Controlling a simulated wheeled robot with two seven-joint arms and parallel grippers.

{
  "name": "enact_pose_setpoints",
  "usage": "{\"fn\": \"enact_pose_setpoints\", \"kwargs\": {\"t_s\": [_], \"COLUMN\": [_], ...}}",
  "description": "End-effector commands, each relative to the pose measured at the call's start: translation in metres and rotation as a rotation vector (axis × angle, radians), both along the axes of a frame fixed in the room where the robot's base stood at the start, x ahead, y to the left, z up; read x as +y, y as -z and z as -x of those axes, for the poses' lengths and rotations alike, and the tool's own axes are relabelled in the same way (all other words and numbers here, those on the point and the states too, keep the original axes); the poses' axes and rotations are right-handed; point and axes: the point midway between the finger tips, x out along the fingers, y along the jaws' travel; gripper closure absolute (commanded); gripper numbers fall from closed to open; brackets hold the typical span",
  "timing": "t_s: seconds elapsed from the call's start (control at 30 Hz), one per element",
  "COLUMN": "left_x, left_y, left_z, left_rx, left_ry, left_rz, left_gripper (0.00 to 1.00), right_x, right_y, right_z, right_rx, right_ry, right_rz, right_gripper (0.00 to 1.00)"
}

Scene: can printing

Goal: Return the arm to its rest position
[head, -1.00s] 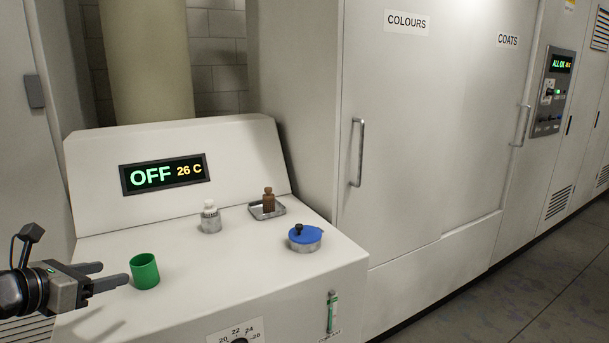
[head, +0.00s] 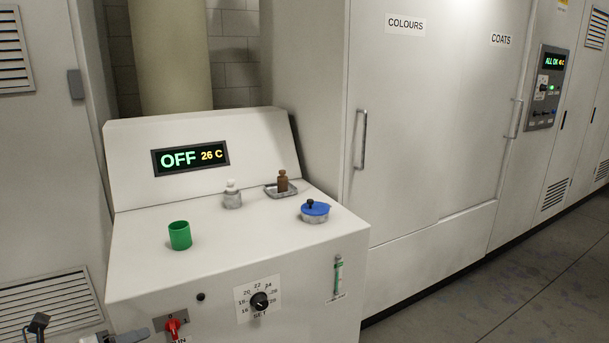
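My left gripper (head: 124,337) shows only in part at the bottom left edge of the head view, low in front of the white console. Part of a finger is visible and the rest is cut off, so I cannot tell its opening. It is clear of the green cup (head: 180,235), which stands upright on the console top. My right gripper is not in view.
The white console (head: 140,280) has a display reading OFF 26 C (head: 190,158), a dial (head: 259,301) and a red switch (head: 173,326). A white-capped jar (head: 232,198), a brown bottle (head: 283,182) on a tray and a blue-lidded pot (head: 314,211) stand on top. Floor is clear at right.

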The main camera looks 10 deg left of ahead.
Motion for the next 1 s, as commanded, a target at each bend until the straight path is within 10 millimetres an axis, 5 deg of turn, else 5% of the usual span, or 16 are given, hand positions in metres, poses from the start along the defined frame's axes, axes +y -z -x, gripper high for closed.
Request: {"fn": "enact_pose_setpoints", "kwargs": {"t_s": [0.17,0.4,0.6,0.7,1.0], "left_x": [-0.043,-0.141,-0.203,-0.218,-0.225], "left_y": [0.065,0.141,0.161,0.163,0.164], "left_z": [0.040,0.110,0.144,0.151,0.154], "left_rx": [0.171,0.457,0.587,0.612,0.624], "left_ry": [-0.241,-0.773,-1.154,-1.262,-1.318], "left_rz": [0.435,1.234,1.724,1.855,1.923], "left_gripper": [0.41,0.41,0.41,0.41,0.41], "right_x": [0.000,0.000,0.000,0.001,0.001], "right_y": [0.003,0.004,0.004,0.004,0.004], "right_z": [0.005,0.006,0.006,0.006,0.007], "right_rx": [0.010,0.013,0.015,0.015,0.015], "right_ry": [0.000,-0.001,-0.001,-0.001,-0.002], "right_rz": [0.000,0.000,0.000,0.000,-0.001], "right_gripper": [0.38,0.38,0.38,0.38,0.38]}}
